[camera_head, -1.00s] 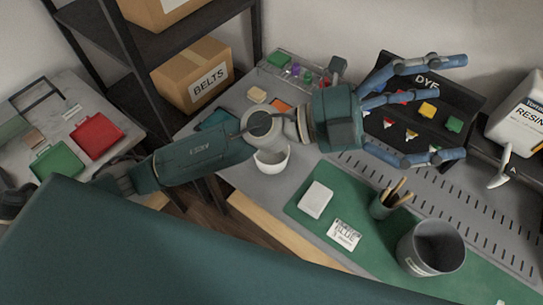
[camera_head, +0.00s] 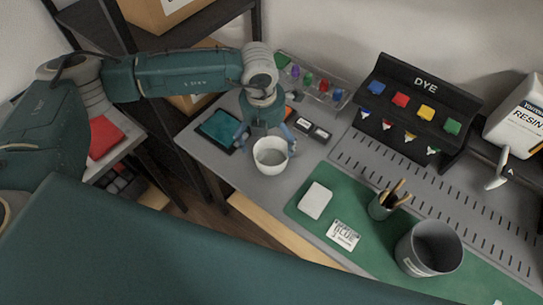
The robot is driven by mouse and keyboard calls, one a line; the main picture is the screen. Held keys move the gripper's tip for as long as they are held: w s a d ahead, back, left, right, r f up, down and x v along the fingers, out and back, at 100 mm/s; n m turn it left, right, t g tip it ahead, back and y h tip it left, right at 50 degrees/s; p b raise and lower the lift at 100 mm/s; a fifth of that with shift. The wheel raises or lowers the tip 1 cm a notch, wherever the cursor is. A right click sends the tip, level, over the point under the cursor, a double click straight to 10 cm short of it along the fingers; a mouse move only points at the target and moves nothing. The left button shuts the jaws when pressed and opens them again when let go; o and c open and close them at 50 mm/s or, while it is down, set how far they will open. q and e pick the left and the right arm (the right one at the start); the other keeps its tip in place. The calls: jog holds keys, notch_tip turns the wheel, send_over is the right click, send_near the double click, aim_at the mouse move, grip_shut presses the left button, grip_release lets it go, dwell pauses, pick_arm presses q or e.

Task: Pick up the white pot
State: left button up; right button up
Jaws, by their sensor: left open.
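The white pot (camera_head: 270,162) is a small open cup with a grey inside. It stands upright near the front edge of the grey workbench, left of the green mat. My left gripper (camera_head: 265,139) points down at the pot from behind it. Its blue fingers are spread apart, one toward each side of the pot's rim. I cannot tell whether they touch it. The pot's front and opening show clearly. My right gripper is not in view.
A teal tablet (camera_head: 218,129) lies left of the pot. A clear rack of colored bottles (camera_head: 309,80) and a black DYE stand (camera_head: 432,84) are behind. The green mat (camera_head: 318,231) holds a white block (camera_head: 315,200), a brush cup (camera_head: 381,208) and a grey bucket (camera_head: 430,250).

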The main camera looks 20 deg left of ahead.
pick_arm(q)
jog(key=f, duration=0.2)
jog(key=p, duration=0.2)
send_over(273, 160)
jog(key=f, duration=0.3)
jog(key=shift+s+a+f, duration=0.2)
jog(key=shift+s+f, duration=0.2)
jog(key=shift+w+f, duration=0.1)
jog(key=shift+f, duration=0.35)
jog(key=c, duration=1.3)
jog(key=o, duration=1.3)
